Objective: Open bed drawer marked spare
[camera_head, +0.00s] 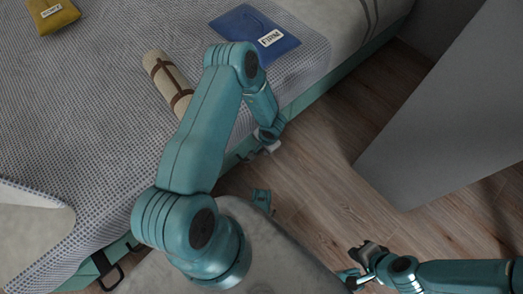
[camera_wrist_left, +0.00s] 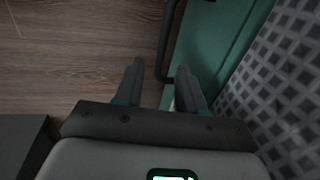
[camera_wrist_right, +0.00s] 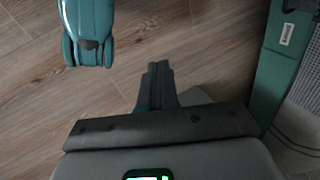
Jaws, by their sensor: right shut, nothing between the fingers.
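The bed's green side (camera_head: 325,80) runs below the blanket edge. In the left wrist view, a green drawer front (camera_wrist_left: 215,40) carries a black bar handle (camera_wrist_left: 164,40). My left gripper (camera_wrist_left: 158,72) is open, and the handle's near end shows between its fingertips; I cannot tell if they touch it. In the head view this gripper (camera_head: 263,150) is beside the bed's side. In the right wrist view, the green bed side bears a white label (camera_wrist_right: 287,34), too small to read, near a black handle (camera_wrist_right: 298,5). My right gripper (camera_wrist_right: 158,72) is shut and empty, low over the floor.
A blue pouch (camera_head: 250,30), a yellow pouch (camera_head: 55,14) and a rolled mat (camera_head: 168,85) lie on the bed. Another black handle (camera_head: 108,272) shows at the lower left. A grey panel (camera_head: 450,120) stands at the right. Wood floor (camera_head: 330,140) lies between it and the bed.

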